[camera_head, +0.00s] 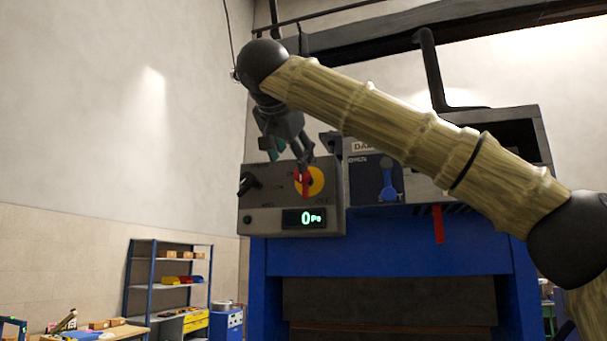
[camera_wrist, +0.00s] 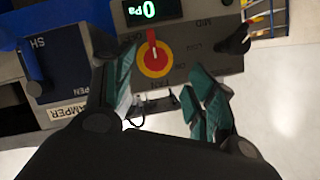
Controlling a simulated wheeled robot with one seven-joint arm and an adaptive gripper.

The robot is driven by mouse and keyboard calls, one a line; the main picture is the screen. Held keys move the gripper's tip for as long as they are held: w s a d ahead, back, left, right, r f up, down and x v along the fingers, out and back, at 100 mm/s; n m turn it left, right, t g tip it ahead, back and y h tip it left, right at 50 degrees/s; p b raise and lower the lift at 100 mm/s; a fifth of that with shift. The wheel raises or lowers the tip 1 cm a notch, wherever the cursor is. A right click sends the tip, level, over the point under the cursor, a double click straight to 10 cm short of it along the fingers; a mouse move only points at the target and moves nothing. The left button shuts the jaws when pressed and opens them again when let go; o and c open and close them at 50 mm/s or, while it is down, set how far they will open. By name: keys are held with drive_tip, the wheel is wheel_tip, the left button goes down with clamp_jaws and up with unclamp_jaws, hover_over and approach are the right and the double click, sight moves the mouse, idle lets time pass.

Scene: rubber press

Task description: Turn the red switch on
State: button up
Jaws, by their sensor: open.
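The red switch (camera_head: 305,182) is a red handle on a round yellow disc, on the grey control box (camera_head: 260,222) of the press. Its handle stands roughly upright in the head view. In the wrist view the red switch (camera_wrist: 152,50) shows upside down, its handle roughly in line with the picture's vertical. My gripper (camera_head: 290,156) is open, just above the switch in the head view, one fingertip overlapping the disc's upper edge. In the wrist view my gripper (camera_wrist: 163,88) has its teal-padded fingers spread with nothing between them, and the switch shows beyond the gap. Contact cannot be told.
A black knob (camera_head: 248,184) sits left of the switch, and a green-lit display (camera_head: 304,218) reading 0 is below it. A blue lever (camera_head: 387,182) is on a panel to the right. A shelf (camera_head: 170,258) stands at lower left.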

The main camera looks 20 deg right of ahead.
sight(302, 183)
drive_tip(key=p+x, duration=0.1)
drive_tip(key=x, duration=0.2)
drive_tip(key=p+x, duration=0.2)
drive_tip(key=x, duration=0.1)
drive_tip(key=d+r+p+x, duration=0.1)
drive_tip(key=p+x, duration=0.1)
drive_tip(key=x, duration=0.1)
drive_tip(key=shift+w+d+f, duration=0.1)
drive_tip(key=shift+w+d, duration=0.1)
idle(0.3)
drive_tip(key=c, duration=1)
